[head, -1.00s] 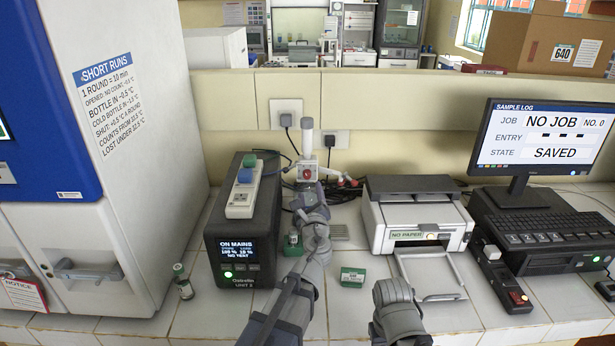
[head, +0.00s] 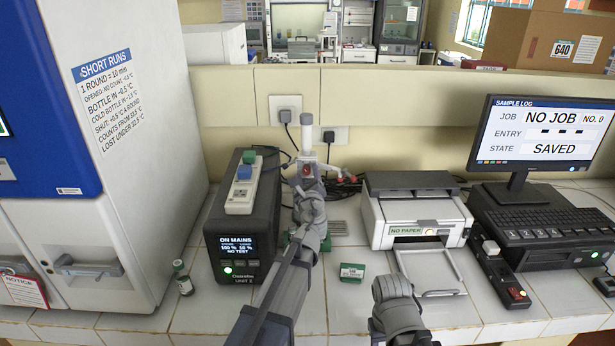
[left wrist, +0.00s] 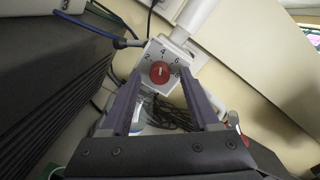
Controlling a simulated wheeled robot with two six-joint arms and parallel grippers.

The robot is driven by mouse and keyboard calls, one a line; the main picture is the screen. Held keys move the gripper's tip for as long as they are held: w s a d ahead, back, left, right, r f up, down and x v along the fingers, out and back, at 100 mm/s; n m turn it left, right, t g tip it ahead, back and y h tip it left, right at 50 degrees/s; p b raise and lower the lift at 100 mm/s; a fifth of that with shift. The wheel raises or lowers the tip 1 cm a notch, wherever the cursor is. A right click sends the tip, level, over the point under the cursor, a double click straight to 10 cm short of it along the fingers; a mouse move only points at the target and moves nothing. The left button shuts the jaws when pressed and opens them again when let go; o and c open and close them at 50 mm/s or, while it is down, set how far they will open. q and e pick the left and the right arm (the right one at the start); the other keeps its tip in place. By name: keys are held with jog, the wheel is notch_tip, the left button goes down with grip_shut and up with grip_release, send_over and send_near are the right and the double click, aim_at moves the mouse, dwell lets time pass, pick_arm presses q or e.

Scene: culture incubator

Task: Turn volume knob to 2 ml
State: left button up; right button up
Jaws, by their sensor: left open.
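The volume knob is a red round dial (left wrist: 160,72) on a white box (left wrist: 170,63) with the numbers 2, 4, 6 and 8 around it. Its short white mark looks nearly vertical in the left wrist view, roughly toward the 4; I cannot read it exactly. In the head view the red knob (head: 307,170) shows just beyond my left gripper (head: 308,184). My left gripper also shows in the left wrist view (left wrist: 158,78), open, its two fingers apart on either side of the knob. I cannot tell whether they touch it.
A black unit with a screen (head: 238,247) stands left of my left arm. A printer (head: 415,215) stands to the right. A small green box (head: 352,272) lies between. A small bottle (head: 182,280) stands at the left. Cables (head: 345,187) run behind the knob's device.

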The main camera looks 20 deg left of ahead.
pick_arm(q)
grip_shut()
dwell(0.3)
jog(key=shift+n, duration=0.3)
jog(key=n, duration=0.4)
jog(key=shift+r+p, duration=0.1)
jog(key=shift+p, duration=0.25)
jog(key=n, duration=0.5)
dwell(0.4)
grip_release()
dwell(0.4)
